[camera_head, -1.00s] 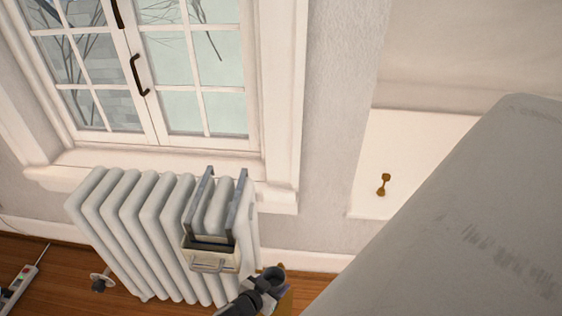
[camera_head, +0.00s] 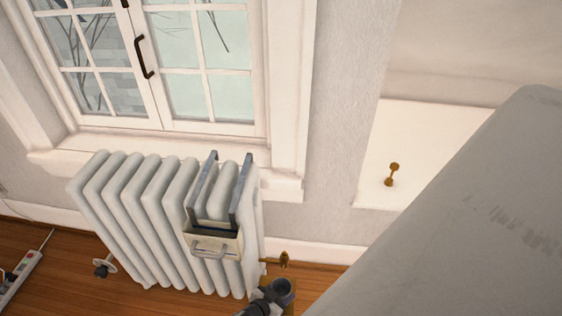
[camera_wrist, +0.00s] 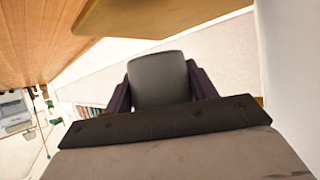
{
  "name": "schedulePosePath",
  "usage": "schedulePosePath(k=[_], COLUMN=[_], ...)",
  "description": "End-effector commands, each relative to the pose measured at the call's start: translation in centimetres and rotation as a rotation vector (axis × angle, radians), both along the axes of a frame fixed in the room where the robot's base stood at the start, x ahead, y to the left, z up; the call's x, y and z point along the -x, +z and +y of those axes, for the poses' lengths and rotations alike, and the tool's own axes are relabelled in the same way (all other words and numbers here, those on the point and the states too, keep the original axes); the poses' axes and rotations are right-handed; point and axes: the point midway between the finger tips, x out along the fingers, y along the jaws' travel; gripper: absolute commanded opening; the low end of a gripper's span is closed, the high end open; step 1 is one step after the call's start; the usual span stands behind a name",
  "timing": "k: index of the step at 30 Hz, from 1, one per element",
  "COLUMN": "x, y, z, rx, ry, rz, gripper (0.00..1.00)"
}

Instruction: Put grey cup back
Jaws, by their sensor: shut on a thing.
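In the wrist view, the grey cup (camera_wrist: 160,82) sits between the two dark purple fingers of my gripper (camera_wrist: 160,76), which is shut on it. The cup's inside cannot be seen in this view. In the head view, the end of my arm is at the bottom edge, right of the radiator's foot. A dark round rim (camera_head: 281,287) shows there and looks like the cup, held above the floor. The fingers are mostly hidden in that view.
A white radiator (camera_head: 130,215) with a hung metal holder (camera_head: 212,243) stands under the window (camera_head: 190,70). A small brass-coloured object (camera_head: 392,174) is on a white ledge (camera_head: 430,135). A power strip (camera_head: 22,272) lies on the wooden floor at left. A wooden panel (camera_wrist: 140,15) is near in the wrist view.

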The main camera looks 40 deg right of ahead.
Motion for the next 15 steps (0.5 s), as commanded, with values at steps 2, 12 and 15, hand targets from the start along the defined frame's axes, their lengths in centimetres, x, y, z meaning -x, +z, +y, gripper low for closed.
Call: schedulePosePath(k=[2,12,15], x=[0.1,0.0,0.0], y=[-1.5,-3.3,-3.3], z=[0.0,0.0,0.0], rx=[-0.002,0.0,-0.001], ry=[0.0,0.0,0.0], rz=[0.001,0.0,0.0], gripper=[0.33,0.33,0.33])
